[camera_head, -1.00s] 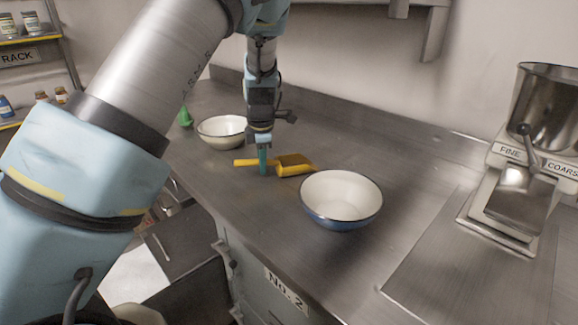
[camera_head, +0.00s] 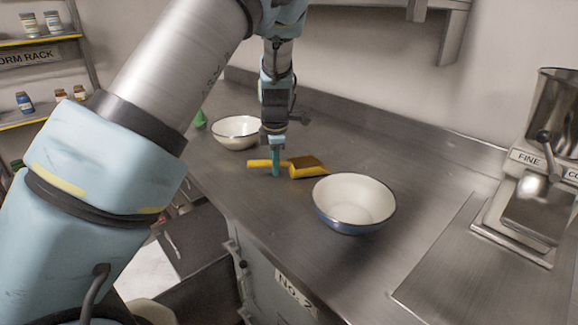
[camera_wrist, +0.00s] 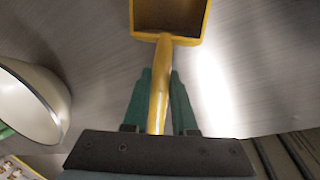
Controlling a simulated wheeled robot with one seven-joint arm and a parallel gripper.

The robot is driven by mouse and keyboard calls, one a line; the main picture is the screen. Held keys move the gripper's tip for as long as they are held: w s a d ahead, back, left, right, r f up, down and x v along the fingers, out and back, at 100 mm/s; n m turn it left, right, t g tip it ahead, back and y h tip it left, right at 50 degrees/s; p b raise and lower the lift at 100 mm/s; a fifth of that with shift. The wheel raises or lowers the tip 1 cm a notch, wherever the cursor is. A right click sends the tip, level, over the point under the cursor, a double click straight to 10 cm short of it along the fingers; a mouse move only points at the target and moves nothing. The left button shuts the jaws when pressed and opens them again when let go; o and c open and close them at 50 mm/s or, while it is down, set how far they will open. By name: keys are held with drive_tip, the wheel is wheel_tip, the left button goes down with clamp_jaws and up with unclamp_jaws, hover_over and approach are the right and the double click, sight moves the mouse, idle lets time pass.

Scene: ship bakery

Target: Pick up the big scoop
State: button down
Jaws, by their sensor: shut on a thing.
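The yellow scoop (camera_head: 308,167) is at the middle of the steel counter in the head view, its handle to the left and its open pan to the right. My gripper (camera_head: 275,168) points straight down over the handle, its green fingers on either side of it. In the wrist view the scoop (camera_wrist: 168,38) has its handle between the two green fingers of my gripper (camera_wrist: 160,95), which is shut on it. The pan looks empty. Whether the scoop touches the counter or is just above it, I cannot tell.
A blue-sided white bowl (camera_head: 353,203) stands in front and to the right of the scoop. A cream bowl (camera_head: 236,132) stands behind it on the left. A grinder (camera_head: 540,165) is at the right. The counter (camera_head: 430,185) between bowl and grinder is clear.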

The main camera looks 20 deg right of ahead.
drive_tip(key=shift+r, duration=0.1)
wheel_tip(320, 180, up, 28)
drive_tip(key=b, duration=0.4)
drive_tip(key=c, duration=1.3)
unclamp_jaws()
clamp_jaws()
